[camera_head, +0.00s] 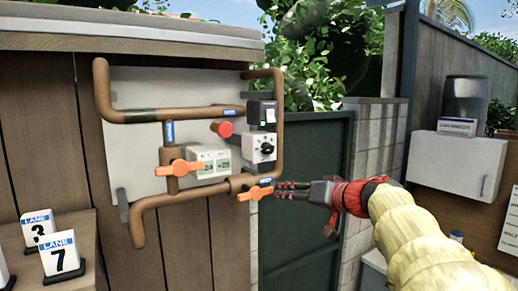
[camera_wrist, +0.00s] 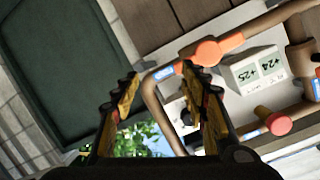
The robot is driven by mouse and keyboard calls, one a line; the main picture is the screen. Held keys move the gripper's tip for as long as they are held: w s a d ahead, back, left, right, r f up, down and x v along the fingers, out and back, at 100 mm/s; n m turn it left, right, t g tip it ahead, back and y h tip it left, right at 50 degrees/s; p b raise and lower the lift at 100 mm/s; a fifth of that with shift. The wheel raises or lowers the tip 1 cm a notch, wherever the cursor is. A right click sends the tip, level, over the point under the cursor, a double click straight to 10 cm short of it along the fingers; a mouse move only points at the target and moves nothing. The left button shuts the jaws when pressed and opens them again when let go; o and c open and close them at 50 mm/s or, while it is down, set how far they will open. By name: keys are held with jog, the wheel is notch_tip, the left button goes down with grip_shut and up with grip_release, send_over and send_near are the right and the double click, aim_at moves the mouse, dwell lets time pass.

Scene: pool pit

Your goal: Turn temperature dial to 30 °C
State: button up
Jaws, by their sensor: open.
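The temperature dial is a black knob on a small white box (camera_head: 262,147), at the right side of the pipe panel in the head view. Its pointer is too small to read. My gripper (camera_head: 279,190) is below and slightly right of the dial box, close to the right orange valve handle (camera_head: 255,193); I cannot tell if they touch. In the wrist view my gripper (camera_wrist: 160,82) has its fingers wide apart with nothing held between them. The right finger partly covers the dial area there. The white display box (camera_wrist: 255,70) shows +24 and +25.
Brown pipes frame the grey panel (camera_head: 130,90). A dark green gate (camera_head: 310,230) stands to the right. Lane signs (camera_head: 62,257) sit at lower left.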

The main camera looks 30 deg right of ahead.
aim_at(271, 149)
notch_tip(271, 149, up, 11)
jog(key=w+n+t, duration=0.2)
jog(key=n+t, duration=0.1)
jog(key=n, duration=0.1)
jog(key=shift+n, duration=0.6)
jog(key=w+p, duration=0.2)
jog(key=w, duration=0.5)
jog(key=shift+w+d+f+p, duration=0.1)
jog(key=shift+w+f+p, duration=0.05)
jog(key=shift+w+p, duration=0.15)
jog(key=shift+s, duration=0.1)
jog(key=shift+c, duration=0.3)
jog(key=c, duration=1.1)
